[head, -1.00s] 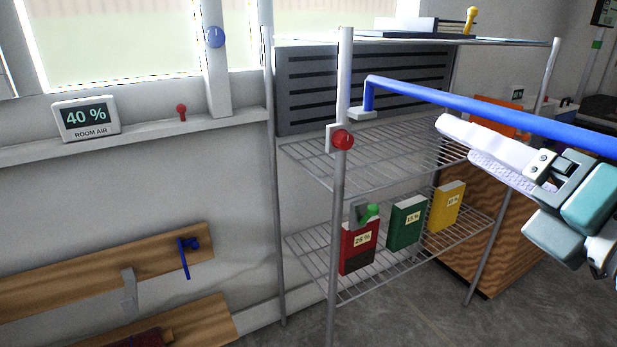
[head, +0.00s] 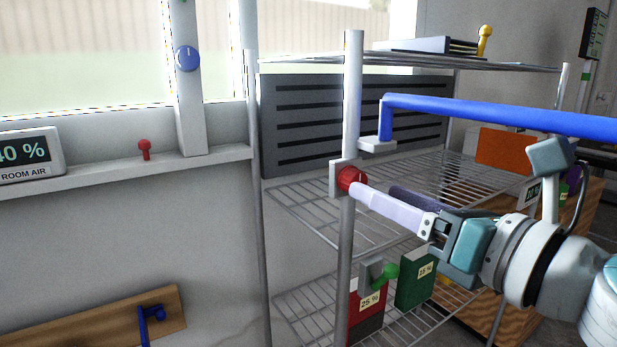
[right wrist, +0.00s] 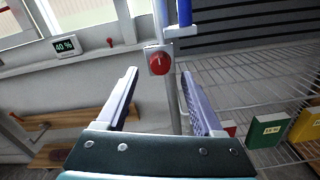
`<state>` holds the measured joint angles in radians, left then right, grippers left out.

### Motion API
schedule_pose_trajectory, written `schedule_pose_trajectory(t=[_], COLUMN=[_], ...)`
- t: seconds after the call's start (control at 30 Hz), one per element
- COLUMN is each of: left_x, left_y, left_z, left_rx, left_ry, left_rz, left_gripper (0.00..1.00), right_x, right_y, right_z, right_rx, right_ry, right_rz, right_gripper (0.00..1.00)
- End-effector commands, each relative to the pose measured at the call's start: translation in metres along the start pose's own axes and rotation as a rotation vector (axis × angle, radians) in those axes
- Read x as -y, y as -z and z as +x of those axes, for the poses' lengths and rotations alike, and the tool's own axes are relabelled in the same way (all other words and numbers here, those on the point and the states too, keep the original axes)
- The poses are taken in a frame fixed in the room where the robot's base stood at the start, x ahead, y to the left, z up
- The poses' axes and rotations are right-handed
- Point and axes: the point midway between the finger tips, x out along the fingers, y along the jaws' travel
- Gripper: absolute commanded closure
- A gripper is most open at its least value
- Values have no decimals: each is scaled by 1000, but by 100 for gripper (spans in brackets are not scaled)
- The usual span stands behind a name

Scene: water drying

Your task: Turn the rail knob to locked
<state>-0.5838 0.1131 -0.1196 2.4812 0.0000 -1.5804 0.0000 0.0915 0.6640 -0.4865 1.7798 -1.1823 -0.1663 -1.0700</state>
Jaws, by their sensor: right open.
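The red rail knob (head: 351,178) sits on a pale mount on the shelf's front post, below the inner end of the blue rail (head: 480,110). In the right wrist view the knob (right wrist: 159,62) shows a pale line on its face, close to upright. My right gripper (head: 376,191) is open and empty, pointing at the knob from the right. Its near fingertip overlaps the knob's lower edge in the head view; I cannot tell if they touch. In the right wrist view the knob lies ahead, between the open fingers (right wrist: 158,76). My left gripper is not in view.
The blue rail runs above my right arm. A blue dial (head: 187,59) is on the window frame. A room-air display (head: 30,155) and a red peg (head: 144,149) are on the sill.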

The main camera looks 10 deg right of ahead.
Motion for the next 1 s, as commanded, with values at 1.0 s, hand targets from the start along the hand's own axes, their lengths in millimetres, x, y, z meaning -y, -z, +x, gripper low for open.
schedule_pose_trajectory(t=[1.0], left_x=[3], left_y=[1], left_z=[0], left_rx=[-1], left_ry=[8], left_rz=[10], left_gripper=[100], right_x=[0], right_y=[1], right_z=[44], right_rx=[0], right_ry=[0], right_rz=[1], right_gripper=[71])
